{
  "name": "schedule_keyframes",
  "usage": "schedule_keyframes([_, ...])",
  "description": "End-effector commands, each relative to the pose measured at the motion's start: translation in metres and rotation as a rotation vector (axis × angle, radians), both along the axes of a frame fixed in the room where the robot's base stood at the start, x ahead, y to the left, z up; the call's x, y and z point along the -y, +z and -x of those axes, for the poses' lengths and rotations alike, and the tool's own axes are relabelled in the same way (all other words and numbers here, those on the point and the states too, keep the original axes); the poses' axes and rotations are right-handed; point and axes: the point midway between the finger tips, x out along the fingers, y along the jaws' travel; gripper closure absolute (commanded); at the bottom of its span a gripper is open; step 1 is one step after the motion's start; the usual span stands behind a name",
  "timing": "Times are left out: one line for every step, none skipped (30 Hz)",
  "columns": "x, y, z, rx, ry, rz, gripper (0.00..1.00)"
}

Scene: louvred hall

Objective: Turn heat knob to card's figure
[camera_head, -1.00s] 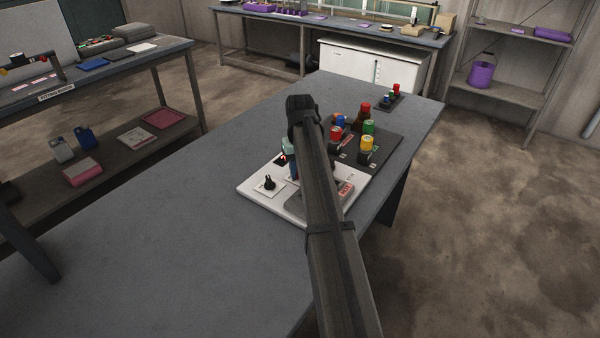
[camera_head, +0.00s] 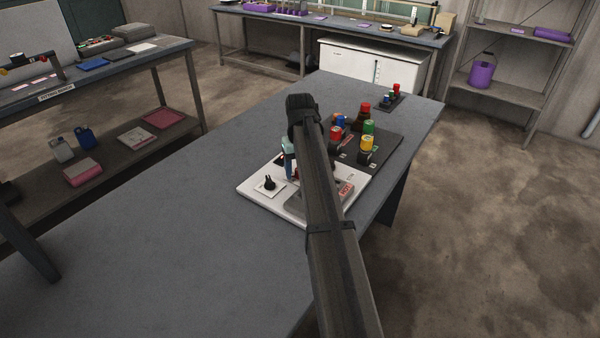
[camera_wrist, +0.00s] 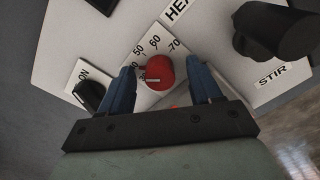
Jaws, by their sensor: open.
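A round red knob (camera_wrist: 160,72) shows in the wrist view, on a white panel (camera_wrist: 60,45) beside printed figures, with 50, 60 and 70 legible. A partly cut "HEAT" label (camera_wrist: 178,9) is above it. My gripper (camera_wrist: 160,80) is open, its blue fingers on either side of the knob; whether they touch it is unclear. In the head view, my gripper (camera_head: 288,165) is low over the white unit (camera_head: 255,196), and my arm hides much of it. A small card with red marks (camera_head: 346,188) lies by the arm; its figure is too small to read.
A black knob (camera_wrist: 275,35) stands by the "STIR" label (camera_wrist: 272,75). A black switch (camera_wrist: 90,94) is on the left. Coloured-cap bottles (camera_head: 366,146) stand on a dark tray (camera_head: 388,148) behind the unit. The table's left part is clear.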

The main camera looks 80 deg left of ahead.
Motion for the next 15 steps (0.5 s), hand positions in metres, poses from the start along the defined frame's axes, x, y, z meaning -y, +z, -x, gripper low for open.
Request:
schedule_keyframes([0.000, 0.003, 0.000, 0.000, 0.000, -0.001, 0.36])
schedule_keyframes([0.000, 0.005, 0.000, 0.000, 0.000, -0.001, 0.36])
schedule_keyframes([0.000, 0.009, 0.000, 0.000, 0.000, -0.001, 0.36])
schedule_keyframes([0.000, 0.011, 0.000, 0.000, 0.000, -0.001, 0.36])
schedule_keyframes([0.000, 0.014, 0.000, 0.000, 0.000, -0.001, 0.36])
schedule_keyframes([-0.001, 0.018, 0.000, 0.000, 0.000, 0.000, 0.36])
schedule_keyframes([-0.001, 0.020, 0.000, 0.000, 0.000, 0.000, 0.36])
schedule_keyframes([-0.001, 0.023, 0.000, 0.000, 0.000, -0.001, 0.36])
schedule_keyframes([-0.001, 0.027, 0.000, 0.000, 0.000, -0.001, 0.36])
schedule_keyframes([-0.001, 0.030, 0.000, 0.000, 0.000, -0.001, 0.36])
schedule_keyframes([-0.001, 0.033, 0.000, 0.000, 0.000, -0.001, 0.36])
schedule_keyframes([-0.001, 0.037, 0.000, 0.000, 0.000, -0.001, 0.36])
schedule_keyframes([-0.001, 0.040, 0.000, 0.000, 0.000, -0.001, 0.36])
schedule_keyframes([-0.001, 0.043, 0.000, 0.000, 0.000, -0.001, 0.36])
schedule_keyframes([0.000, 0.047, 0.000, 0.000, 0.000, 0.000, 0.36])
